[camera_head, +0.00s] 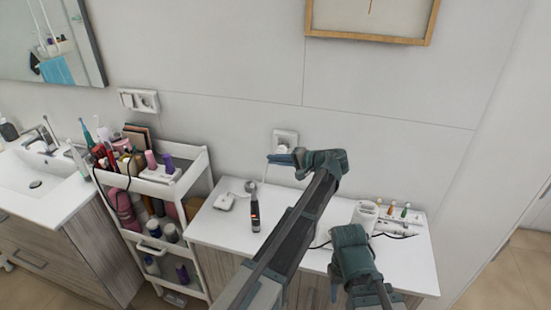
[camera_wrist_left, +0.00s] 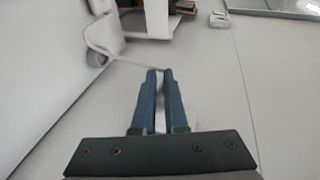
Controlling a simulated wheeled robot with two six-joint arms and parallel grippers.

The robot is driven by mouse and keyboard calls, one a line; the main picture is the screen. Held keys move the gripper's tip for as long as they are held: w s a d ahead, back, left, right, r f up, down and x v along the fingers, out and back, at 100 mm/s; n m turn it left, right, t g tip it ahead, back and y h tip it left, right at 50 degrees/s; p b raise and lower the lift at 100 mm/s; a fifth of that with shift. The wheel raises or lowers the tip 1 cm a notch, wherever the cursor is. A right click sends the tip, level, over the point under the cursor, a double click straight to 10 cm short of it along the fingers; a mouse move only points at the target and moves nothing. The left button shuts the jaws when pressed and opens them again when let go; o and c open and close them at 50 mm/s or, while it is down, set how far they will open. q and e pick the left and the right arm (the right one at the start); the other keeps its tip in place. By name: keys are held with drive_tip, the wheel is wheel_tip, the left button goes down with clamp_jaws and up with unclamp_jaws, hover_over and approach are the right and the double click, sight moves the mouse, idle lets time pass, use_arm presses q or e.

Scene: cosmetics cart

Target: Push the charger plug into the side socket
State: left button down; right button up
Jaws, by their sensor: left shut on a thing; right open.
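My left gripper (camera_head: 272,158) is shut in front of the wall, just below the near wall socket (camera_head: 286,136). The fingers of my left gripper (camera_wrist_left: 160,73) close on the charger plug, which they mostly hide. A white cable (camera_wrist_left: 112,55) runs from the fingertips and loops away; in the head view the cable (camera_head: 265,173) hangs down toward the counter. The socket is partly covered by my gripper, and I cannot tell whether the plug touches it. My right gripper (camera_head: 350,238) is open and empty above the right part of the counter.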

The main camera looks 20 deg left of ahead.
use_arm(q)
drive_tip(key=shift+g+h+p, duration=0.4)
drive_tip(key=shift+h+p, duration=0.2)
drive_tip(key=shift+p, duration=0.3)
drive_tip(key=shift+a, duration=0.1)
drive_tip(key=shift+d+r, duration=0.1)
drive_tip(key=shift+d, duration=0.15)
idle(0.5)
drive_tip(key=shift+w, duration=1.75)
drive_tip(key=c, duration=0.9)
unclamp_jaws()
drive_tip(key=shift+s, duration=0.1)
